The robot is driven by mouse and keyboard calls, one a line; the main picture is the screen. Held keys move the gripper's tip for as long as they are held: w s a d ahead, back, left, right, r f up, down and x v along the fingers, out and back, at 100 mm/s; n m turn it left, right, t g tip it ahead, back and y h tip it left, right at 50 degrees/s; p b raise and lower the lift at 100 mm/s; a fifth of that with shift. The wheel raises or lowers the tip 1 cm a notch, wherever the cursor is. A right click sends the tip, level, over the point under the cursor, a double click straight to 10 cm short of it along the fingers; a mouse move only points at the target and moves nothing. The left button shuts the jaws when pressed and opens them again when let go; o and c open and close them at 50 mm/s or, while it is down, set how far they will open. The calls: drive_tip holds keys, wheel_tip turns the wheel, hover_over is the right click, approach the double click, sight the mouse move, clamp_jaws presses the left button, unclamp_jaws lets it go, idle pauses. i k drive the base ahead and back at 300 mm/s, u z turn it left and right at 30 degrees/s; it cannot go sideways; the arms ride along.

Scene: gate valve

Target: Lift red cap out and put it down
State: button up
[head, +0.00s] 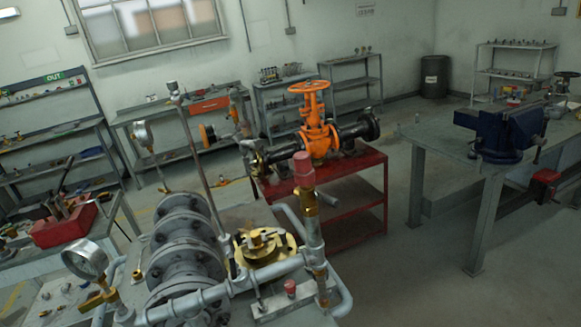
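A red cap (303,168) sits upright on top of a brass fitting (309,203) on a grey vertical pipe, at the middle of the head view. A smaller red knob-like piece (290,287) stands lower down on a pale block near the front edge of the bench. I cannot tell which of the two red pieces is the task's cap. My gripper does not show in this view.
Grey flanged piping (186,250) with a pressure gauge (85,259) crowds the near bench. An orange gate valve (315,125) stands on a red cart (345,181) behind it. A blue vise (500,131) sits on the right bench. Open floor lies between cart and bench.

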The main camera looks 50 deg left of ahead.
sight(304, 172)
drive_tip(key=u, duration=0.5)
drive_tip(key=i, duration=0.9)
drive_tip(key=u, duration=0.4)
drive_tip(key=k, duration=0.85)
drive_tip(key=u, duration=0.2)
drive_tip(key=i, duration=0.85)
drive_tip(key=z, duration=0.05)
